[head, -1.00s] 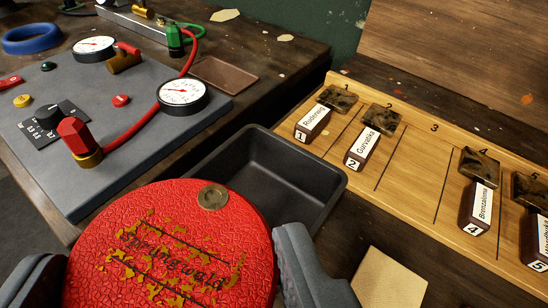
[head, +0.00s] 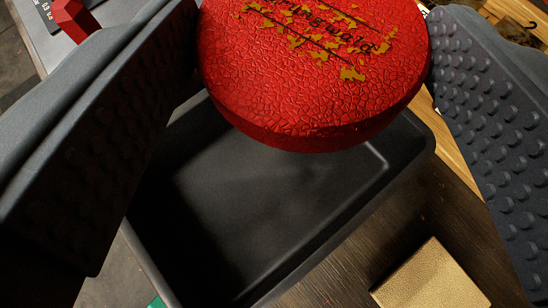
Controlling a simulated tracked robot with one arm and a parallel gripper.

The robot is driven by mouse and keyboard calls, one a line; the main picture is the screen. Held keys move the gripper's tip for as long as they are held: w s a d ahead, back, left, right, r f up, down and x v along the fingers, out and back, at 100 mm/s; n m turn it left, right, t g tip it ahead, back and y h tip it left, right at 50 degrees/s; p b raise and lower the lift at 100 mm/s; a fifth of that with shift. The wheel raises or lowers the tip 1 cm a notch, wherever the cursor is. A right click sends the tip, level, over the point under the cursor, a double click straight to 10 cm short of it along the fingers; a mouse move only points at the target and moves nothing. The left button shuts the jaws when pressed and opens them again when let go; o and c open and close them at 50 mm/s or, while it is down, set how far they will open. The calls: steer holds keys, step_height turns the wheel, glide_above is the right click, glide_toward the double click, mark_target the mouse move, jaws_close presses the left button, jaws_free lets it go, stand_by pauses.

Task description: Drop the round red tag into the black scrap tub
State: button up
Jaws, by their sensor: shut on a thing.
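The round red tag (head: 310,85) is a thick disc with cracked red leather, worn yellow flecks and dark lettering, partly legible as "ringwald". My gripper (head: 314,70) is shut on it, with a studded dark pad at its left and right edges. The tag's top edge is cut off by the picture. The black scrap tub (head: 260,215) lies below the tag, and its inside looks empty where it shows. The tag overlaps the tub's far part in the picture and hides some of its rim. The height between them is hard to tell.
A gold-coloured flat block (head: 432,280) lies on the dark wooden bench (head: 345,262) right of the tub. A red knob (head: 72,18) shows at the top left. A strip of light wooden board (head: 455,145) runs behind my right finger. A green bit shows at the bottom edge.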

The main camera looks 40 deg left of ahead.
step_height(320, 180, down, 4)
steer(key=b, duration=0.3)
steer(key=shift+d+r, duration=0.1)
steer(key=shift+r, duration=0.1)
steer(key=o, duration=1.1)
steer(key=shift+c, duration=0.2)
steer(key=v, duration=1.3)
steer(key=shift+s+d, duration=0.2)
steer(key=shift+s, duration=0.15)
steer(key=shift+r, duration=0.1)
